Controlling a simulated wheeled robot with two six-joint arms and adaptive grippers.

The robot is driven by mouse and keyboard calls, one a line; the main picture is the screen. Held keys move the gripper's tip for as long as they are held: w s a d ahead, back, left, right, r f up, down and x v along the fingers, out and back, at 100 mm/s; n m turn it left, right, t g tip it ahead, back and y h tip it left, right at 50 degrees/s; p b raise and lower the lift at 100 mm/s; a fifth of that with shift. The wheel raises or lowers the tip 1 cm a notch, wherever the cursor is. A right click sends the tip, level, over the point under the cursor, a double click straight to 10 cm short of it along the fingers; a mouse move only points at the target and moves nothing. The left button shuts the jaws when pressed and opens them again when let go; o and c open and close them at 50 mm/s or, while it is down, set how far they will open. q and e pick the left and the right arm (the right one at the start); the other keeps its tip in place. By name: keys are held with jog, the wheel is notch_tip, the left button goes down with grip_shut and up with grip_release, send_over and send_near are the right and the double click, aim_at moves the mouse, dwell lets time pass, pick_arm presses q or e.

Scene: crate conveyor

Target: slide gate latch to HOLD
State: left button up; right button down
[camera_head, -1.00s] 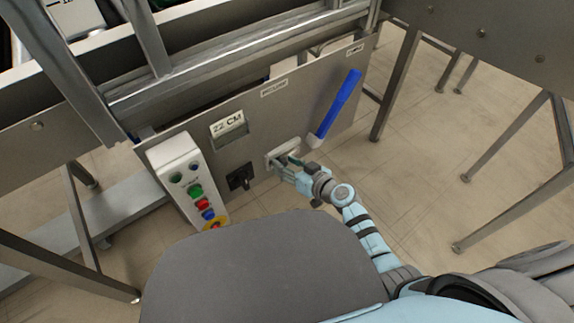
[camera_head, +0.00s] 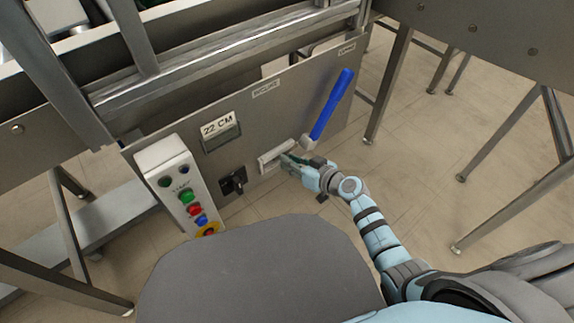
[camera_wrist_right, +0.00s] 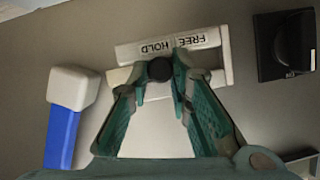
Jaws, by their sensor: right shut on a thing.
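The gate latch (camera_head: 268,158) is a pale plate with a slot, low on the grey panel in the head view. In the right wrist view its plate (camera_wrist_right: 133,52) carries the words HOLD and FREE, upside down. A round black latch knob (camera_wrist_right: 160,70) sits by the word HOLD. My right gripper (camera_head: 290,160) is at the latch; in the wrist view its green fingers (camera_wrist_right: 160,88) are shut on the knob, one on each side. The knob is hidden by the gripper in the head view. My left gripper is not in view.
A blue-handled lever (camera_head: 332,105) stands close right of the latch. A black rotary switch (camera_head: 233,181), a 22 CM display (camera_head: 222,138) and a white button box (camera_head: 178,180) are to the left. Metal legs (camera_head: 388,85) stand at right, with open floor between.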

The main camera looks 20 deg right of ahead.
jog(key=shift+d, duration=0.2)
jog(key=c, duration=1.4)
grip_release()
jog(key=shift+d, duration=0.1)
jog(key=shift+c, duration=0.2)
jog(key=v, duration=1.2)
